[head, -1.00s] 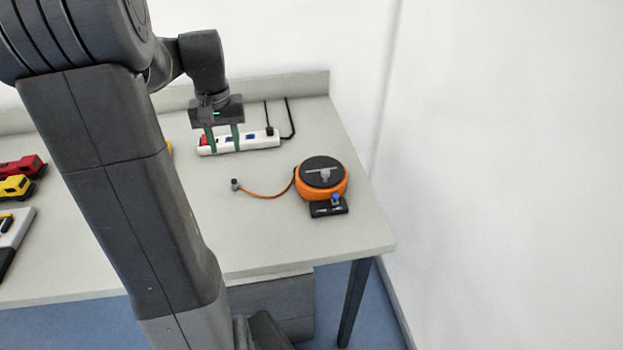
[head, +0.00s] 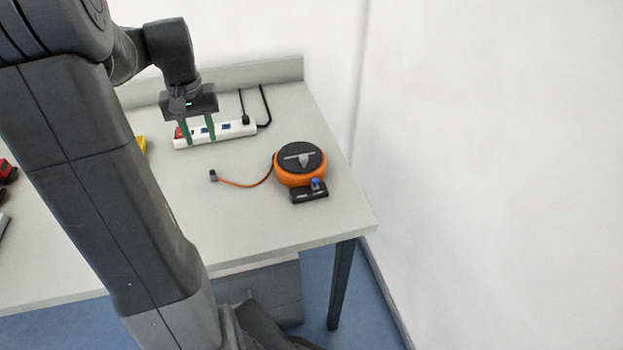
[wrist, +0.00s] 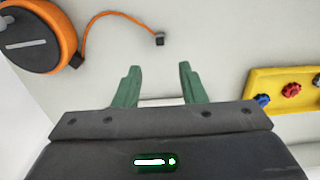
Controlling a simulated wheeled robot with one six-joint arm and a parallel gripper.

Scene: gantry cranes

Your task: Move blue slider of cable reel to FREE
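The cable reel (head: 301,179) is an orange drum with a black top and a grey handle, near the right end of the table. Its small blue slider (head: 315,184) sits on a black block (head: 309,194) at the reel's front. An orange cable (head: 245,185) runs left to a small dark plug (head: 213,175). The reel also shows at the top left of the wrist view (wrist: 67,40); the slider is not visible there. My gripper (head: 199,142) is open and empty, with green fingers apart. It is left of the reel, in front of the power strip in the head view.
A white power strip (head: 236,130) with a red switch lies at the back. A yellow panel with coloured knobs (wrist: 284,88) is at the right in the wrist view. A white wall stands right of the table (head: 345,222). The table's front middle is clear.

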